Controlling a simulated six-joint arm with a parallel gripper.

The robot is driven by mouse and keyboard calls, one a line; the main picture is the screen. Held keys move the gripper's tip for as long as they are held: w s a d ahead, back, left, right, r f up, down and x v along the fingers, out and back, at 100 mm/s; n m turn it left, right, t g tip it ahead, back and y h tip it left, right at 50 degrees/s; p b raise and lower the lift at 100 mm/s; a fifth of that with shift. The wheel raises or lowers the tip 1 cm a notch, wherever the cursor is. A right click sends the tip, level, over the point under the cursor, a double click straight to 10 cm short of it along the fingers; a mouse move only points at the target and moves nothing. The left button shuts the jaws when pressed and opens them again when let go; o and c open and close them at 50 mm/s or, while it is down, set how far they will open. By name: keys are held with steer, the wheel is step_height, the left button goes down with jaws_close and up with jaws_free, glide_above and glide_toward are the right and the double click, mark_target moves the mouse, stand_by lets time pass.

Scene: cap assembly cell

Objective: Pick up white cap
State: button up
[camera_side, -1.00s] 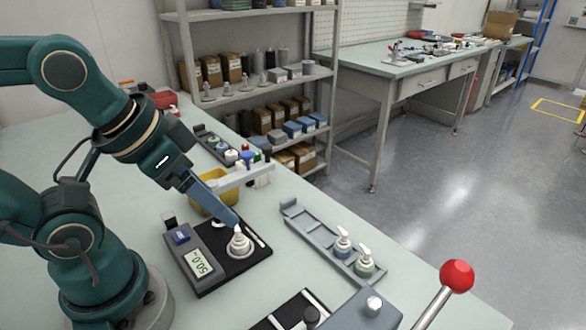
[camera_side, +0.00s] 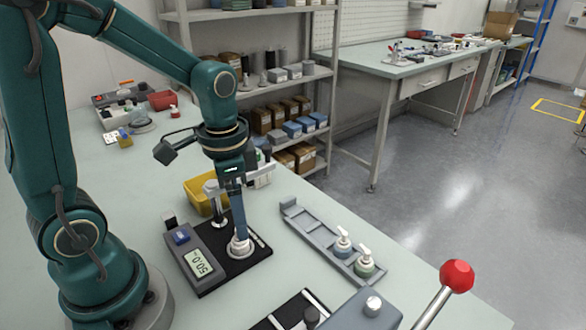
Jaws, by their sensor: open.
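My gripper (camera_side: 239,238) points straight down, open, with its fingertips at a small white bottle (camera_side: 240,250) on the black plate of the weighing device (camera_side: 205,264). The fingers cover the bottle's upper part, so I cannot tell whether they touch it. I cannot clearly make out a separate white cap. The rack of coloured caps is mostly hidden behind my arm; a pale part of its stand (camera_side: 264,178) shows to the right of my gripper.
A grey slotted tray (camera_side: 309,230) lies to the right, holding a blue bottle (camera_side: 342,242) and a green bottle (camera_side: 364,264) with white pump tops. A yellow bin (camera_side: 197,195) stands behind the weighing device. A red-knobbed lever (camera_side: 457,276) rises at the front right.

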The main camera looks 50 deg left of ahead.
mark_target(240, 243)
steer(key=shift+s+a+f, duration=0.1)
steer(key=shift+s+f, duration=0.1)
steer(key=shift+f, duration=2.75)
steer(key=c, duration=1)
steer(key=shift+o, duration=0.2)
